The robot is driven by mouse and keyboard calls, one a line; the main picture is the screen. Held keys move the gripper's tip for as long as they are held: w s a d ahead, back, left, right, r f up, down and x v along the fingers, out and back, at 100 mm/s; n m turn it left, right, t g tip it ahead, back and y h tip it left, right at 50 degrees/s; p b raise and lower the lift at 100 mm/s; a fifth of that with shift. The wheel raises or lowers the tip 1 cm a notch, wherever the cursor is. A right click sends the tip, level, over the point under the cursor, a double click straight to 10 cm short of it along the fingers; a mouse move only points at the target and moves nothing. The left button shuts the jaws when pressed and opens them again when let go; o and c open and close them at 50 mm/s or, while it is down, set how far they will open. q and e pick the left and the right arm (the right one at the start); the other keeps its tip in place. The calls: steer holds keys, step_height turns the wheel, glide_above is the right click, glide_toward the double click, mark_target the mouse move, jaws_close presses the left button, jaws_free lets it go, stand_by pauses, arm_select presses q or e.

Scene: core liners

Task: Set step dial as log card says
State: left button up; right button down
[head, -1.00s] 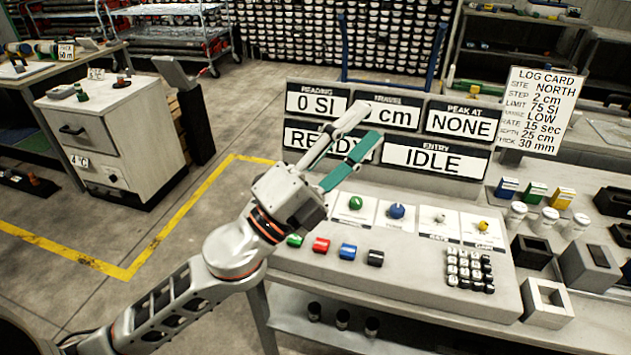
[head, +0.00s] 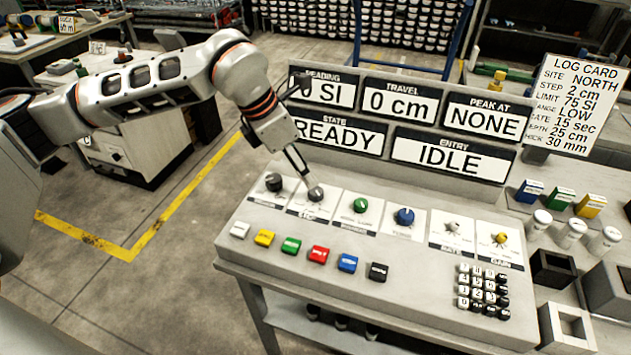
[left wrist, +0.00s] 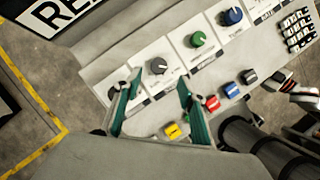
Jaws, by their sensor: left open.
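The log card (head: 568,105) stands at the right in the head view and reads STEP 2 cm. A grey dial (head: 315,194), second from the left on the sloped panel, has a label that appears to start "STE". My left gripper (head: 297,160) points down just above this dial. In the left wrist view the grey dial (left wrist: 158,66) shows just beyond the gap between the open green-padded fingers of my left gripper (left wrist: 159,78). I cannot tell whether they touch it. A dark dial (head: 273,182) sits to its left.
A green dial (head: 360,205) and a blue dial (head: 404,216) are to the right. Coloured buttons (head: 318,255) run along the front, and a keypad (head: 483,288) is at the right. Displays behind read READY (head: 338,135), 0 cm (head: 398,105) and IDLE (head: 449,158).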

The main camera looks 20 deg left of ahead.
mark_target(316, 190)
arm_select(q)
steer(key=x, duration=0.7)
steer(key=shift+w+f, duration=0.1)
steer(key=shift+f, duration=0.2)
steer(key=c, duration=1.1)
